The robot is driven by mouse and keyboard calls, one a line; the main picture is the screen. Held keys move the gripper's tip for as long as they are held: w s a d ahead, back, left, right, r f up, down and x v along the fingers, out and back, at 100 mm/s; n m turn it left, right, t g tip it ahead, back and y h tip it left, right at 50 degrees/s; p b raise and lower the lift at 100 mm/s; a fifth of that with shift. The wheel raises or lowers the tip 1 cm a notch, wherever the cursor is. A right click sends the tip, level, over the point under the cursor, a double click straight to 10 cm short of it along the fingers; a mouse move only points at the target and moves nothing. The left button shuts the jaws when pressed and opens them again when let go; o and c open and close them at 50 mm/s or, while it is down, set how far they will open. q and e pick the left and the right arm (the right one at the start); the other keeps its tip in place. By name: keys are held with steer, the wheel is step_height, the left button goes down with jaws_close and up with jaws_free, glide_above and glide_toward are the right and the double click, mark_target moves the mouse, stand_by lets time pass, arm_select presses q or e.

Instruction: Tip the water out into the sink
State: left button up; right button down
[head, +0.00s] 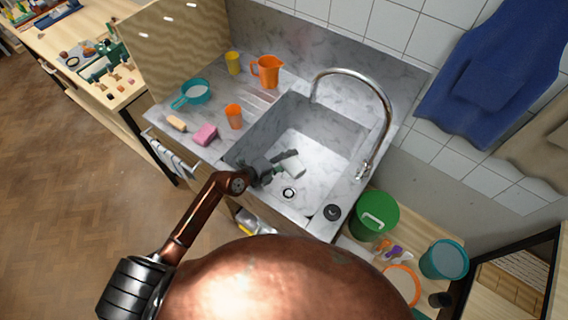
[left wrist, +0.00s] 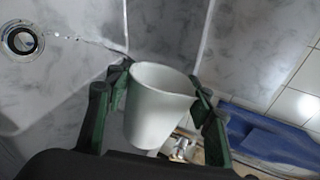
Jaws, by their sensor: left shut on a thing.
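My left gripper (head: 278,168) reaches down into the grey marbled sink (head: 330,137), shut on a small white cup (head: 294,165). In the left wrist view the white cup (left wrist: 158,108) sits between the green fingers of the gripper (left wrist: 155,95). The cup looks tilted over inside the sink, near the drain (head: 288,193). Small bright drops and a wet streak (left wrist: 75,38) lie between the drain (left wrist: 22,38) and the cup in the left wrist view. I cannot see whether water is left inside the cup. My right gripper is not in view.
A curved metal tap (head: 385,110) arches over the sink's right side. On the left counter are an orange jug (head: 268,72), an orange cup (head: 234,117), a yellow cup (head: 233,63), a teal pan (head: 195,91), and a pink sponge (head: 205,134). A green bucket (head: 372,216) stands at the right.

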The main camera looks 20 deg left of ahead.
arm_select(q)
steer(key=shift+w+a+r+n+g+p, duration=0.1)
steer(key=shift+w+a+n+g+p, duration=0.15)
steer(key=shift+n+p, duration=0.25)
stand_by(0.4)
